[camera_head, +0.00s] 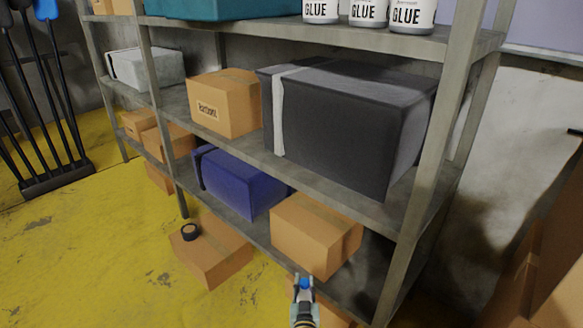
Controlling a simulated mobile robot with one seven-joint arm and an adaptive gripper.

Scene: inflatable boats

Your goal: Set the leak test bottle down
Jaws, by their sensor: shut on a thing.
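My gripper (304,286) is at the bottom middle of the head view, in front of the shelf unit's lowest boxes. It is shut on the leak test bottle (305,284), of which only a small blue part shows between the fingers. The rest of the bottle is hidden, so I cannot tell its shape or tilt.
A grey metal shelf unit (440,150) holds cardboard boxes, a dark grey box (335,125), a blue box (238,183) and glue tins (365,12). A carton (215,258) with a black tape roll (190,232) stands on the yellow floor (90,255). Open floor lies left.

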